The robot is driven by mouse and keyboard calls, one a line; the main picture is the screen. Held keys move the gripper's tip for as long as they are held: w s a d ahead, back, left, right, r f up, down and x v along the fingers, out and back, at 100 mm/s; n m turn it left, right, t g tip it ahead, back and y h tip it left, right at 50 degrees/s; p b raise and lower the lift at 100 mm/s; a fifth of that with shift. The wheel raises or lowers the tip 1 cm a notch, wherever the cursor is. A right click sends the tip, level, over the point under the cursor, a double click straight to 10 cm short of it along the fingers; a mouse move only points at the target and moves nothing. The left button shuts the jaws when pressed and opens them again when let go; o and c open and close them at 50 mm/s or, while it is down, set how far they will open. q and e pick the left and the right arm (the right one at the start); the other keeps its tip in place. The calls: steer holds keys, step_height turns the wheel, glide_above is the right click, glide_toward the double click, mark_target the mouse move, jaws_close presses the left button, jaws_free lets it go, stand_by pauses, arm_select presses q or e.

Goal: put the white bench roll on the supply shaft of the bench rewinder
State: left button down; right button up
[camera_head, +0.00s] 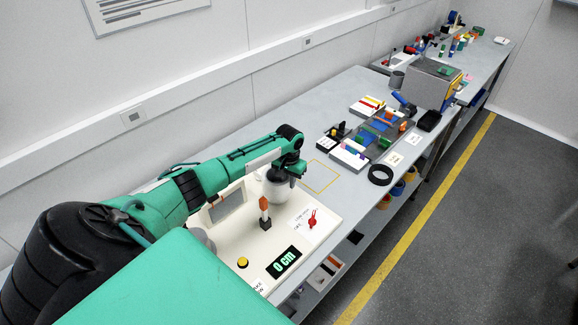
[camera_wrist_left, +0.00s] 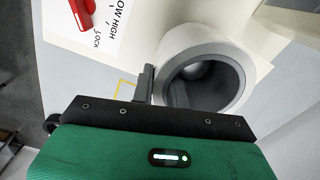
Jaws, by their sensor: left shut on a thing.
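The bench rewinder (camera_head: 232,262) is a cream panel on the near bench, with a yellow button, a "0 cm" display and a red lever (camera_head: 312,218). My left gripper (camera_head: 287,173) is over its far end, shut on the white bench roll (camera_head: 277,191), which is partly hidden below it. In the left wrist view the roll (camera_wrist_left: 187,42) shows its grey core. One finger of the gripper (camera_wrist_left: 160,90) is outside the roll wall, the other in the core. A pale rounded shape shows inside the core; I cannot tell if it is the supply shaft. My right gripper is out of view.
An orange-topped dark post (camera_head: 264,212) stands on the panel close to the roll. A yellow outlined square (camera_head: 322,177) on the bench is empty. A black ring (camera_head: 380,175) and trays of coloured parts lie farther along. The wall runs behind the bench.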

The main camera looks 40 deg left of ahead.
arm_select(q)
steer(key=c, duration=1.3)
jaws_free()
steer(key=shift+r, duration=0.1)
step_height(320, 180, up, 14)
steer(key=b, duration=0.5)
steer(key=shift+f, duration=0.2)
